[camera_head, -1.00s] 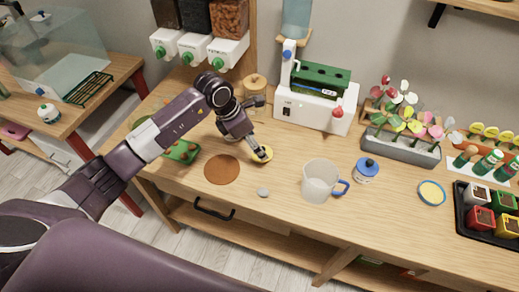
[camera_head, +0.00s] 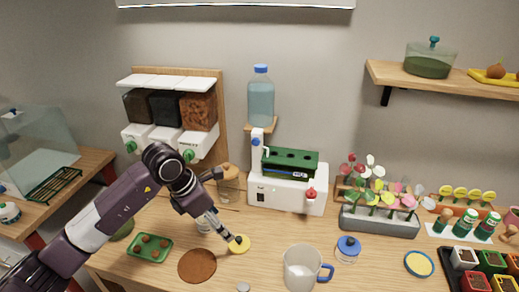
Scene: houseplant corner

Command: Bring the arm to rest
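My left arm (camera_head: 110,210) comes in from the left and reaches over the wooden counter (camera_head: 330,230). Its gripper (camera_head: 228,236) points down and right, with its fingertips at a small yellow disc (camera_head: 240,245) on or just above the counter. The fingers are too small and overlapped to tell whether they are open, shut or gripping the disc. My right gripper is not in view.
Around the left gripper are a green tray (camera_head: 150,257), a brown round mat (camera_head: 197,266), a cork-lidded jar (camera_head: 229,184) and a white machine (camera_head: 285,192). A clear mug (camera_head: 299,268) and blue-lidded jar (camera_head: 347,250) stand to the right. Dispensers (camera_head: 165,135) hang behind.

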